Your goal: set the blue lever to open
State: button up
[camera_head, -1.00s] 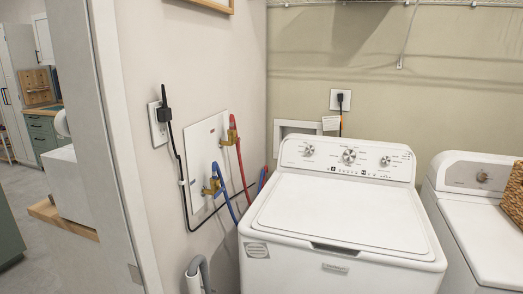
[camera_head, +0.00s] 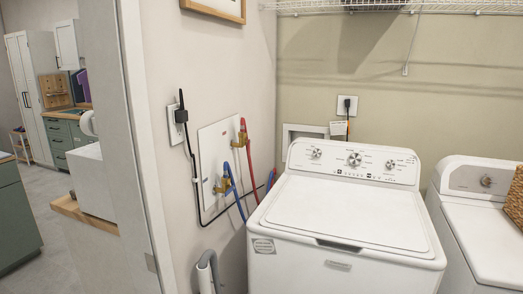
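The blue lever (camera_head: 229,170) is on the lower brass valve (camera_head: 221,184) of the white wall panel (camera_head: 212,165), left of the washer. It looks roughly upright, but it is small and its exact setting cannot be told. A blue hose (camera_head: 238,199) runs down from this valve. Above it is the red lever (camera_head: 243,125) on the upper brass valve (camera_head: 239,140), with a red hose (camera_head: 249,166) hanging down. My gripper is not in view.
A white washer (camera_head: 345,225) stands right of the panel, with another white machine (camera_head: 480,215) beside it. A black cord (camera_head: 192,160) hangs left of the panel. A grey curved pipe (camera_head: 207,262) stands below. A door frame (camera_head: 140,120) edges the wall at left.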

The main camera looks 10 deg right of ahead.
aim_at(233, 187)
jog(key=u, duration=0.1)
jog(key=i, duration=0.95)
jog(key=z, duration=0.15)
jog(key=k, duration=0.9)
jog(key=u, duration=0.2)
jog(key=i, duration=0.4)
jog(key=z, duration=0.05)
